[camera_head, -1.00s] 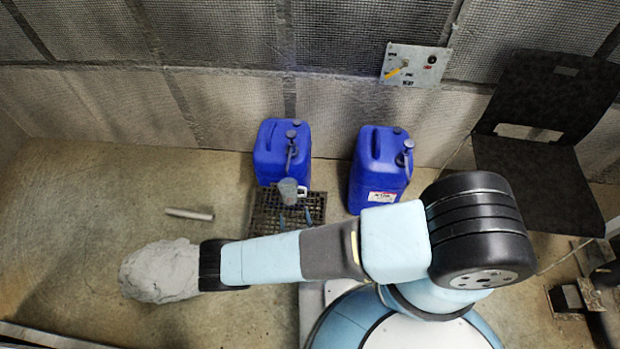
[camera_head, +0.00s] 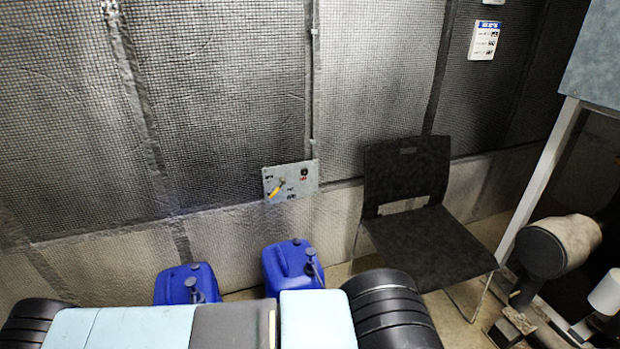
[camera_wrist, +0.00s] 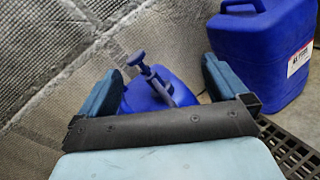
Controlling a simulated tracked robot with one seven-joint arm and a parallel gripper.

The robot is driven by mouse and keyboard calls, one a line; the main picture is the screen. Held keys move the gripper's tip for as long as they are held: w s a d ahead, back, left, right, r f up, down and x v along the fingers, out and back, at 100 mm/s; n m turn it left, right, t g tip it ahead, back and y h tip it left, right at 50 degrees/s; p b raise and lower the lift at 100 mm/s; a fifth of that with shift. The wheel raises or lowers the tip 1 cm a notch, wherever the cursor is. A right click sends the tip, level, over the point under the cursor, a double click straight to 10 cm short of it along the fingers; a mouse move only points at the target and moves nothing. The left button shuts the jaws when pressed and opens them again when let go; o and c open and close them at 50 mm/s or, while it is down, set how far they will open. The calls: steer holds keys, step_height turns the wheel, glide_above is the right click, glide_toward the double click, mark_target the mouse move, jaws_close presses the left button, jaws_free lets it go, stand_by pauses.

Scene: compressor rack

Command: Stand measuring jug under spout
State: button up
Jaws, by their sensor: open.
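The measuring jug is not visible in either current view. A blue canister (camera_head: 187,286) with a capped top and a tap-like fitting stands at the lower left in the head view, partly hidden by my arm. It also shows in the wrist view (camera_wrist: 180,82), with its dark blue fitting (camera_wrist: 148,72) rising between my fingers. My gripper (camera_wrist: 162,70) is open, its two blue fingers spread on either side of this canister in the picture. Nothing is seen held between them. Whether the fingers touch the canister cannot be told.
A second blue canister (camera_head: 292,266) stands to the right and shows a white label in the wrist view (camera_wrist: 262,50). A dark floor grate (camera_wrist: 288,148) lies beside it.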

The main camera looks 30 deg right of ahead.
steer(key=w+d+r+m+g+h, duration=0.1)
steer(key=d+r+m+g, duration=0.35)
steer(key=r, duration=0.55)
steer(key=w+d+r+m+g+h, duration=0.15)
steer(key=d+r+m+g, duration=0.3)
steer(key=r, duration=0.65)
steer(key=w+d+r+m+g, duration=0.25)
steer(key=d+r+m, duration=0.2)
steer(key=r, duration=0.55)
steer(key=s+d+r+m+g+y, duration=0.1)
steer(key=s+d+r+m+y, duration=0.2)
steer(key=s+d+r, duration=0.35)
steer(key=s+d+r+m+g+y, duration=0.1)
steer(key=s+d+r+m+y, duration=0.2)
steer(key=r, duration=0.6)
steer(key=s+d+r+m+g+y, duration=0.1)
steer(key=s+d+r+m+y, duration=0.1)
steer(key=s+d+r, duration=0.5)
steer(key=s+r+m+t+y, duration=0.3)
steer(key=s+r, duration=0.5)
steer(key=s, duration=0.4)
steer(key=shift+a+r+m+t, duration=0.25)
steer(key=shift+m+t, duration=0.3)
steer(key=shift+t, duration=0.3)
